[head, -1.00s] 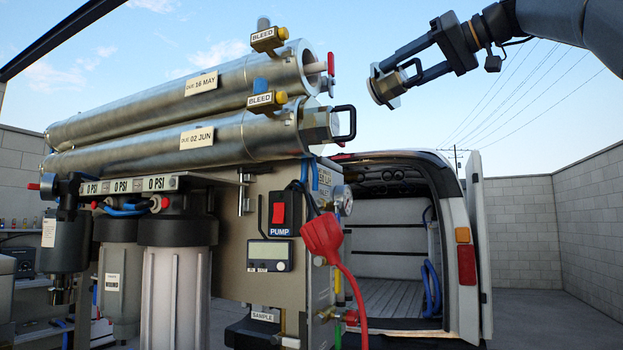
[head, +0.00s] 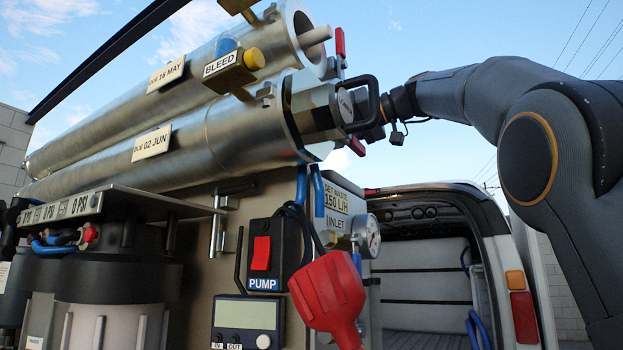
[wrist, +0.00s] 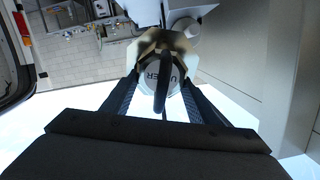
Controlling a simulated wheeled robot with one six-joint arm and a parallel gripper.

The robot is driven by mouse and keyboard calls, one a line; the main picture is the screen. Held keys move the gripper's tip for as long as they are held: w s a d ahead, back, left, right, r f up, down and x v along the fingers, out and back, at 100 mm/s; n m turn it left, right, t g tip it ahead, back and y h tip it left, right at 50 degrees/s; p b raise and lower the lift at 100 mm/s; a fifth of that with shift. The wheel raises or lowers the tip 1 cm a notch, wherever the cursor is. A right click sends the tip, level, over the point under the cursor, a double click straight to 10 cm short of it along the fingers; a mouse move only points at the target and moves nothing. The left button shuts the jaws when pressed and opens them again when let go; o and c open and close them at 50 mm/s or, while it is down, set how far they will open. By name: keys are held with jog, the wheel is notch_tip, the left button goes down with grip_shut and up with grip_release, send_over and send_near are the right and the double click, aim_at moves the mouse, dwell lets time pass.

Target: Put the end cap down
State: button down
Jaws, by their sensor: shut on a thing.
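The end cap (wrist: 150,75) is in the wrist view, a pale round face with a dark bar handle and partly readable lettering. My gripper (wrist: 160,62) is shut on it, with one finger on each side. The upper tube (head: 230,75) has an open end with a white core (head: 315,36) sticking out.
Below the tubes are the pump switch box (head: 263,255), a red plug (head: 328,292) and a gauge (head: 367,236). An open van (head: 440,255) stands behind at the right. In the wrist view a block wall (wrist: 75,58) and pale panels surround the cap.

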jog(key=f, duration=0.3)
jog(key=shift+s+a, duration=0.1)
jog(key=shift+a, duration=0.2)
jog(key=shift+f, duration=2.05)
jog(key=shift+f+b, duration=0.15)
jog(key=shift+b, duration=0.15)
jog(key=c, duration=0.7)
grip_release()
jog(key=shift+d, duration=0.1)
jog(key=shift+s+d+r, duration=0.1)
jog(key=shift+d+r, duration=0.05)
jog(key=shift+r, duration=0.05)
jog(key=shift+b+v, duration=1.65)
jog(key=shift+v, duration=4.15)
jog(key=shift+f, duration=0.15)
